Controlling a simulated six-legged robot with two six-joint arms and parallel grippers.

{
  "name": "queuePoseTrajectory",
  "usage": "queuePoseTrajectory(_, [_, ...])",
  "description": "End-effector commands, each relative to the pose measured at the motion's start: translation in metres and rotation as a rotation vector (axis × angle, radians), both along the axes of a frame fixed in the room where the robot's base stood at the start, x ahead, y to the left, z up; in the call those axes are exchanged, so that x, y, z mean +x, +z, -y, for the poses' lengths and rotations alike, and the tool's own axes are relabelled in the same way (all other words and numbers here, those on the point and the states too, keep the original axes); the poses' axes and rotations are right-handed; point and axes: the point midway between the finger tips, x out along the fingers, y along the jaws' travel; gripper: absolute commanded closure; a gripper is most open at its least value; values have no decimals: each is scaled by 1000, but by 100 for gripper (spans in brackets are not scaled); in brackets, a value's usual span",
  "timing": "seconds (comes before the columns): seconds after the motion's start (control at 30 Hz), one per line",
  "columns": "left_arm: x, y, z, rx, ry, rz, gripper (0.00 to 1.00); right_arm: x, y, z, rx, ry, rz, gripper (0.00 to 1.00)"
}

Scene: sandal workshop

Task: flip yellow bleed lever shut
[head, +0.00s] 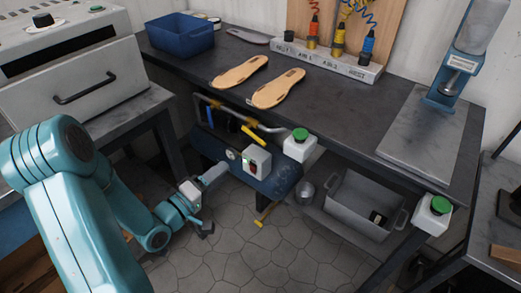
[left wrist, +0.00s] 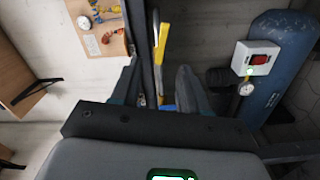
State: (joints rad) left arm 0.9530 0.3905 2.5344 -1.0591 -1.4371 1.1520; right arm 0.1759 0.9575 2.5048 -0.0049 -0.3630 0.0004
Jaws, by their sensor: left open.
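In the head view a yellow lever (head: 253,134) slants below the pipe under the bench, right of a blue lever (head: 210,117). Another yellow-tipped handle (head: 259,223) hangs low beneath the blue tank (head: 268,180). I cannot tell for sure which one is the bleed lever. My left gripper (head: 211,203) is open and empty, left of the tank and apart from the levers. In the left wrist view a long yellow piece (left wrist: 160,48) shows beyond the open fingers, with a bit of blue below it. My right gripper is out of view.
The workbench (head: 330,105) overhangs the pipe and tank, and carries two sandal soles (head: 279,88) and a blue bin (head: 180,35). A switch box (head: 256,160) sits on the tank. A grey crate (head: 350,205) stands to the right. The floor in front is clear.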

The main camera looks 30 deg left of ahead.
Motion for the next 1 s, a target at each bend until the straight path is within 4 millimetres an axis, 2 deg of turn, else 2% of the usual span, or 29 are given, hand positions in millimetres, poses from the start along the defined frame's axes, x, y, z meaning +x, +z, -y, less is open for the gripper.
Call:
queuePoseTrajectory(0.07, [-1, -5, -7, 2, 17, -5, 55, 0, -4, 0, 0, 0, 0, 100])
queuePoseTrajectory(0.17, [7, -5, -8, 2, 19, -5, 55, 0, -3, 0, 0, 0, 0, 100])
queuePoseTrajectory(0.27, [25, -4, -5, 0, 15, -4, 55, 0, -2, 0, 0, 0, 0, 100])
queuePoseTrajectory(0.7, [127, -5, 7, 1, 13, -5, 55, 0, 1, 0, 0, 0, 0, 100])
queuePoseTrajectory(0.83, [146, -5, 9, -1, 13, -6, 55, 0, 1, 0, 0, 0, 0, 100])
queuePoseTrajectory(1.0, [158, -5, 9, -1, 16, -6, 55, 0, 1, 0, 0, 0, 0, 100])
